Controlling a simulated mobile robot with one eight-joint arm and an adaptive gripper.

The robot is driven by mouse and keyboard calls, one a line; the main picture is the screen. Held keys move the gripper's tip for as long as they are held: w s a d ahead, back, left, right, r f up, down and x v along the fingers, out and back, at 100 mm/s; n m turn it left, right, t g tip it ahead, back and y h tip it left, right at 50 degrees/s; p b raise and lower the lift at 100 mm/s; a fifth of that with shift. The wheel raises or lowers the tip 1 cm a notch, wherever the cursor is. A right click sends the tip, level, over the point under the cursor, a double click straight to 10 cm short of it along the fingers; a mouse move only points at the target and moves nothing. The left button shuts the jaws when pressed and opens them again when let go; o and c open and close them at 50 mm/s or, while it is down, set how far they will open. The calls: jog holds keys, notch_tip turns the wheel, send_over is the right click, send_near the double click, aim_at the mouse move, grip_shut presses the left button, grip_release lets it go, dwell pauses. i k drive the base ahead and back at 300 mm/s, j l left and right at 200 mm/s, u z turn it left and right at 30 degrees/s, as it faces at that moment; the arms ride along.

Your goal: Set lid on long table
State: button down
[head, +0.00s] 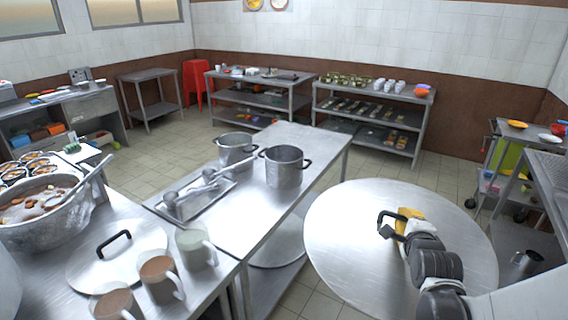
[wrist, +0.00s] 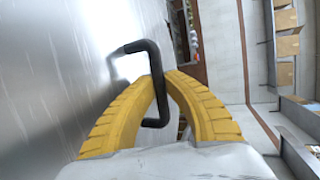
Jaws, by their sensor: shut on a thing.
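My gripper (head: 398,226), with yellow fingers, is shut on the black handle of a large round metal lid (head: 345,240). In the wrist view, the yellow fingers (wrist: 160,85) close around the black handle (wrist: 148,62), and the lid's metal face (wrist: 50,70) fills the left side. The lid is held up to the right of the long metal table (head: 240,222), apart from its top as seen in the head view. My arm covers part of the lid's right side.
On the long table stand two metal pots (head: 284,167) (head: 236,150) and a tray with ladles (head: 192,200). Its near right part is bare. At left are a large pot of food (head: 40,222), another lid (head: 95,265) and mugs (head: 158,278). Shelves (head: 375,92) line the back.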

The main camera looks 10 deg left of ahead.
aim_at(296, 141)
jog(key=i+l+z, duration=0.3)
jog(key=i, duration=0.3)
jog(key=i+j+z, duration=0.1)
jog(key=i+z, duration=0.2)
jog(key=i, duration=2)
jog(key=i+u, duration=0.15)
jog(key=i, duration=0.65)
jog(key=i+l+u, duration=0.1)
jog(key=i, duration=0.65)
jog(key=l+u, duration=0.15)
jog(key=u, duration=1.45)
jog(key=j, duration=1.35)
jog(key=i+z, duration=0.05)
